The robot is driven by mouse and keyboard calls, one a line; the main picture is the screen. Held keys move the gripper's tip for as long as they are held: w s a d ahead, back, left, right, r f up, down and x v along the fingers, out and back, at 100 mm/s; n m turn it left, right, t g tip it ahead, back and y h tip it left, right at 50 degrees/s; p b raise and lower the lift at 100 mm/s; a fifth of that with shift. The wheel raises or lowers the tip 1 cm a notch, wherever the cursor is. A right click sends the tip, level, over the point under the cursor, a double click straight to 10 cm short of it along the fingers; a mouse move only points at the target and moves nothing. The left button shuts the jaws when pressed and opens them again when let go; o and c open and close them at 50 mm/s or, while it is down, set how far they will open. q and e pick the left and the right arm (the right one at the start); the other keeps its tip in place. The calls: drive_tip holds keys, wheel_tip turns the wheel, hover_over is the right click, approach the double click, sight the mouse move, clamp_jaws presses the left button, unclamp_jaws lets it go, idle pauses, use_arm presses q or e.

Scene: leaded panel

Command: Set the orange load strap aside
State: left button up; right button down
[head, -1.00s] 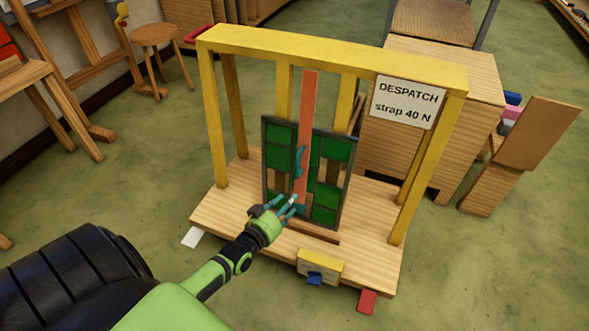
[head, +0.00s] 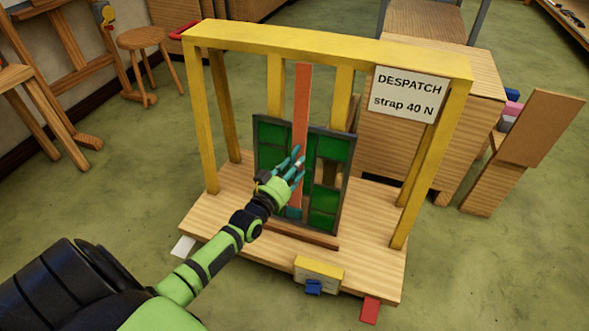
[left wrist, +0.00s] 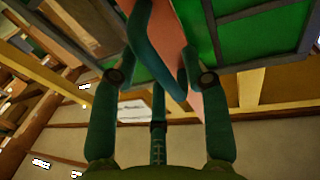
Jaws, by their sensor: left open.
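The orange load strap (head: 301,100) stands upright in front of the dark-framed green glass panel (head: 329,147) on the wooden base of the yellow stand. It runs from above the panel down its middle. My left gripper (head: 295,165) is open at the strap's lower half, its fingers in front of it in the head view. In the left wrist view the strap (left wrist: 178,22) passes beyond the teal fingers, with a teal handle-like piece (left wrist: 147,50) along it. Whether the fingers touch the strap I cannot tell. The right gripper is not in view.
The yellow frame (head: 330,50) spans above the panel, with a sign (head: 408,95) reading "DESPATCH strap 40 N". A small yellow box (head: 319,270) with a blue part sits at the base's front edge. The wooden base (head: 370,235) is clear at the right.

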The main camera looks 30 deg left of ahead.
use_arm(q)
drive_tip(key=shift+w, duration=0.3)
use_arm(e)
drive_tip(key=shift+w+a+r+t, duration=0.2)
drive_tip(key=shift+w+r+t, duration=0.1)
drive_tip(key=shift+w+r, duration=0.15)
use_arm(q)
clamp_jaws()
drive_tip(key=shift+a, duration=0.1)
